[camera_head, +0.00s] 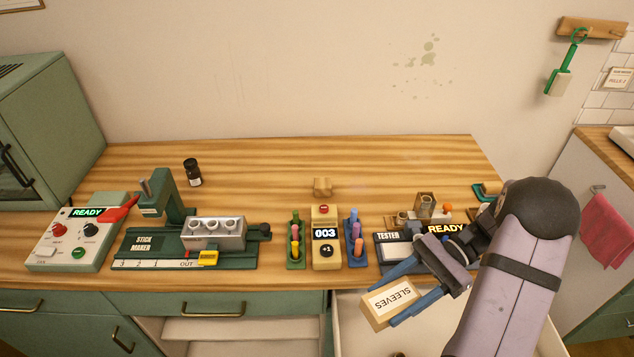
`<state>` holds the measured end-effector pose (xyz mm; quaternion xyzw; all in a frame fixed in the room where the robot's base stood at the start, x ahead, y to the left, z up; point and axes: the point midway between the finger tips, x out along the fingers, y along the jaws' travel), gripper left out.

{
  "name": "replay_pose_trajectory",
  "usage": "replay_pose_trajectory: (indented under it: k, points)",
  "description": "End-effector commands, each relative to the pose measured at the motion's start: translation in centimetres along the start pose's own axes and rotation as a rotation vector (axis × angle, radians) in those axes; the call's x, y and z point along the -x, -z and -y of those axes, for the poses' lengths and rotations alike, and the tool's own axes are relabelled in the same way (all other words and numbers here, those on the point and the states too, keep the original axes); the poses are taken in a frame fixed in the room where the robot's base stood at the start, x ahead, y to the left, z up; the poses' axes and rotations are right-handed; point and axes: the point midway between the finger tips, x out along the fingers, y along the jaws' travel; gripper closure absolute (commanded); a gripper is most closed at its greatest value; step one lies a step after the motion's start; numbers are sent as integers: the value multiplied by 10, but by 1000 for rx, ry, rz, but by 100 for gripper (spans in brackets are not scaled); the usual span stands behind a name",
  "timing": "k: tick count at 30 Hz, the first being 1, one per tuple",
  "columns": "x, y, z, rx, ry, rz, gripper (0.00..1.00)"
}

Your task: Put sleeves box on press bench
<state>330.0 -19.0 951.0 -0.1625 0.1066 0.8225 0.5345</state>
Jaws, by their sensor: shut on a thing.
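The sleeves box (377,311) is a small tan box with a white label reading SLEEVES, which appears upside down. My gripper (396,293) has its two blue fingers closed on opposite sides of it. The gripper holds the box tilted over the open drawer, in front of the bench's front edge. The wooden bench top (260,160) stretches behind it. A green press marked STICK MAKER (150,242) stands on the left part of the bench, with a grey block (215,233) on its rail. No surface is labelled press bench.
An open pale drawer (350,328) lies below the box. A counter reading 003 (325,250) stands between two stick trays (296,263). The tester (392,246) is close behind my gripper. A control box (70,240) and dark bottle (193,172) are left.

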Motion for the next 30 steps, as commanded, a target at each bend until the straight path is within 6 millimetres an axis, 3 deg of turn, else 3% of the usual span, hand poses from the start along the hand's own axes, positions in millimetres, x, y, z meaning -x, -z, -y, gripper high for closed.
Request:
replay_pose_trajectory:
  k: [3,7,14,21,25,30]
  points:
    - [-6,-21,45,-66,167,-2,75]
    - [-4,-32,96,-138,340,-1,75]
    - [29,-29,191,-261,643,-1,75]
    - [103,-1,272,-391,958,2,75]
    - [157,18,302,-463,1136,3,75]
    - [232,47,322,-559,1367,3,75]
